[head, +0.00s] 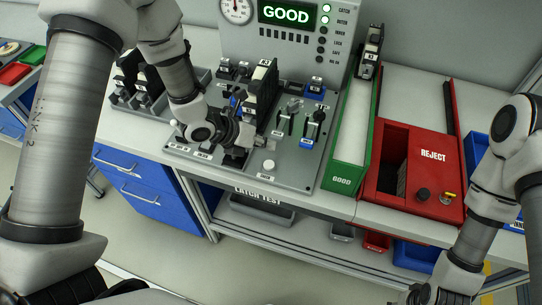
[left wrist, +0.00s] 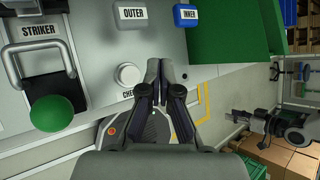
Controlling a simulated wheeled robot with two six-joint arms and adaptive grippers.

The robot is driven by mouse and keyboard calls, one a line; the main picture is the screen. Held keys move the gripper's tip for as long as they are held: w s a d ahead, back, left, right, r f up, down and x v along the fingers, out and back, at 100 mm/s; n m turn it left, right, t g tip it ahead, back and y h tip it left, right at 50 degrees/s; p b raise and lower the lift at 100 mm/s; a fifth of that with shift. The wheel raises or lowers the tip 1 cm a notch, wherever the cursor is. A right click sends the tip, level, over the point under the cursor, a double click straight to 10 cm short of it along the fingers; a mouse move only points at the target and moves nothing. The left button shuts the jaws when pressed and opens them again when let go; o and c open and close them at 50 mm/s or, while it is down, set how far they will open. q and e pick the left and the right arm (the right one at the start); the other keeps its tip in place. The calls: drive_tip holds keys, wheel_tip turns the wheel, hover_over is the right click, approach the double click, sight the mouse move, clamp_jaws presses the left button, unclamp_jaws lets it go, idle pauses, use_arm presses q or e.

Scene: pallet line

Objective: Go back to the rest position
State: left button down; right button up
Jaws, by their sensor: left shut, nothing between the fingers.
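Whether the fingertips touch the panel cannot be told. My right gripper (head: 418,296) shows only in part at the bottom right edge of the head view; its fingers are not clear.
The display (head: 287,14) reads GOOD. A green GOOD channel (head: 347,178) holds a dark unit at its far end. A red REJECT bin (head: 427,150) stands right of it. A green knob (left wrist: 52,112) and the STRIKER handle (left wrist: 42,45) are near my left gripper.

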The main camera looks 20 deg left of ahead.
use_arm(q)
drive_tip(key=s+f+n, duration=0.1)
drive_tip(key=f+n, duration=0.1)
drive_tip(key=n, duration=0.1)
drive_tip(key=s+a+f+n+y, duration=0.1)
drive_tip(key=s+f+n, duration=0.1)
drive_tip(key=n, duration=0.1)
drive_tip(key=s+f+n+g, duration=0.1)
drive_tip(key=s+f+n, duration=0.1)
drive_tip(key=n, duration=0.1)
drive_tip(key=shift+s+a+f+n+y, duration=0.15)
drive_tip(key=shift+a+f+n+y, duration=0.15)
drive_tip(key=shift+n, duration=0.1)
drive_tip(key=s+a+f+n+g+y, duration=0.1)
drive_tip(key=s+a+f+n, duration=0.1)
drive_tip(key=s+f+n, duration=0.2)
drive_tip(key=s+a+f+n+g+y+b, duration=0.1)
drive_tip(key=s+a+f+n+g+y, duration=0.1)
drive_tip(key=s+n, duration=0.8)
drive_tip(key=s+a+f+n+g+y+b, duration=0.1)
drive_tip(key=s+f+n, duration=0.5)
drive_tip(key=n, duration=0.7)
drive_tip(key=s+a+g+y, duration=0.1)
drive_tip(key=a, duration=0.1)
drive_tip(key=shift+s+a+f+n, duration=0.2)
drive_tip(key=shift+a+f+n, duration=0.1)
drive_tip(key=shift+f, duration=0.1)
drive_tip(key=shift+s, duration=0.1)
